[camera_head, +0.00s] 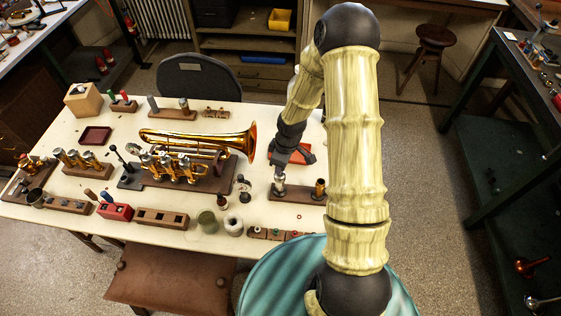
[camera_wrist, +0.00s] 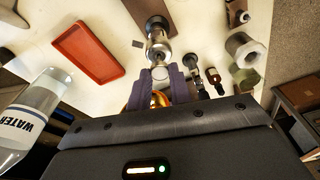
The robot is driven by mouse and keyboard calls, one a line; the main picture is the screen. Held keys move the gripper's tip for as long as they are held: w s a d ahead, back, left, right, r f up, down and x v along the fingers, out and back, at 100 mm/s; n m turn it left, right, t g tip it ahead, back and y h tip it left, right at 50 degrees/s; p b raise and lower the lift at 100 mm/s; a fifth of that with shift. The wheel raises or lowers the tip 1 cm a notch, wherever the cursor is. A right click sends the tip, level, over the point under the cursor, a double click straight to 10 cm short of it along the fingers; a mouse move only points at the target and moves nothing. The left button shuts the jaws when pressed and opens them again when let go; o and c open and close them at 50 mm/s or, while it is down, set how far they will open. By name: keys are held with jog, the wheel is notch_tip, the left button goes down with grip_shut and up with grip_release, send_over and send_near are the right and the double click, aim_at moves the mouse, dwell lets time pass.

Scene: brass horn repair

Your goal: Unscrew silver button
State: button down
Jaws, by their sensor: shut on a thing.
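A silver valve piece (camera_head: 280,189) stands upright at the left end of a dark wooden block (camera_head: 299,195) on the right of the table. In the wrist view the silver valve (camera_wrist: 158,46) is just beyond my fingertips. The pale silver button (camera_wrist: 160,72) at its near end sits between the two dark fingers of my gripper (camera_wrist: 161,76), which is shut on it. In the head view my gripper (camera_head: 279,178) is directly above the valve, and the button is too small to make out there. The fingers hide the button's sides.
A brass horn (camera_head: 190,145) lies on a stand left of my gripper. A brass cylinder (camera_head: 319,188) stands on the same block. A red tray (camera_wrist: 88,52) and a water bottle (camera_wrist: 30,120) are close by.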

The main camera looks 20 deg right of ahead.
dwell(0.4)
jog(key=shift+r+n+p, duration=0.1)
jog(key=shift+n+p, duration=1)
jog(key=shift+n, duration=0.3)
jog(key=shift+n+g+p, duration=0.4)
jog(key=shift+n+p, duration=0.4)
jog(key=shift+n, duration=0.3)
jog(key=shift+n+p, duration=0.4)
jog(key=shift+w+n+p, duration=0.1)
jog(key=shift+n+p, duration=0.6)
jog(key=shift+n, duration=0.1)
jog(key=shift+n+g+p, duration=0.4)
jog(key=shift+n+p, duration=0.55)
jog(key=shift+n, duration=0.45)
